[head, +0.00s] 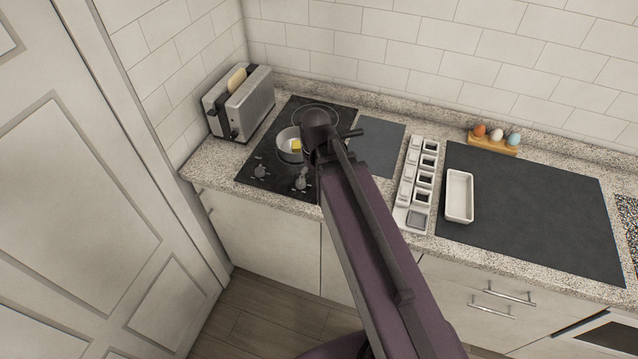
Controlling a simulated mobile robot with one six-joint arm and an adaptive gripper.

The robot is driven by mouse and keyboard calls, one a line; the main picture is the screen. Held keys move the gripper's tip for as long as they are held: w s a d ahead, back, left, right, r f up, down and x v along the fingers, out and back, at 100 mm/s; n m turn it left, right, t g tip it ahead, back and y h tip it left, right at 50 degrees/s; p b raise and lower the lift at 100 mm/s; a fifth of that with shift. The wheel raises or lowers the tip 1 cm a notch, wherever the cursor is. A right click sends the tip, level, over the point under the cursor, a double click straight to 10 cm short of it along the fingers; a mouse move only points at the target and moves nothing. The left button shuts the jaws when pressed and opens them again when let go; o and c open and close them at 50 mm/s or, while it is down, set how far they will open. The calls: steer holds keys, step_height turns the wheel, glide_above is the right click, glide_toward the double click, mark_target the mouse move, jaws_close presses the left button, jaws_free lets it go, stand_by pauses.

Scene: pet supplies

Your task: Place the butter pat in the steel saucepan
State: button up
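The steel saucepan (284,137) stands on the black hob, left of my arm's end. Its right side is hidden behind my arm. A dark handle (350,133) sticks out to the right past my arm and seems to belong to it. The yellow butter pat (296,146) shows inside the pan's outline, toward its right side. I cannot tell whether it rests on the pan's bottom or is held above it. My gripper (309,156) is at the pan's right side, mostly hidden by my dark wrist. Its fingers cannot be made out.
A toaster (247,104) with bread stands left of the hob (262,158). Right of the hob are a grey board (383,147), a white rack of small compartments (404,190), a white dish (459,196) on a dark mat (540,215), and an egg holder (492,144).

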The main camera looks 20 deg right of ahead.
steer(key=s+m, duration=0.1)
steer(key=s, duration=0.1)
steer(key=shift+s+m, duration=0.3)
steer(key=shift+s, duration=0.1)
stand_by(1.8)
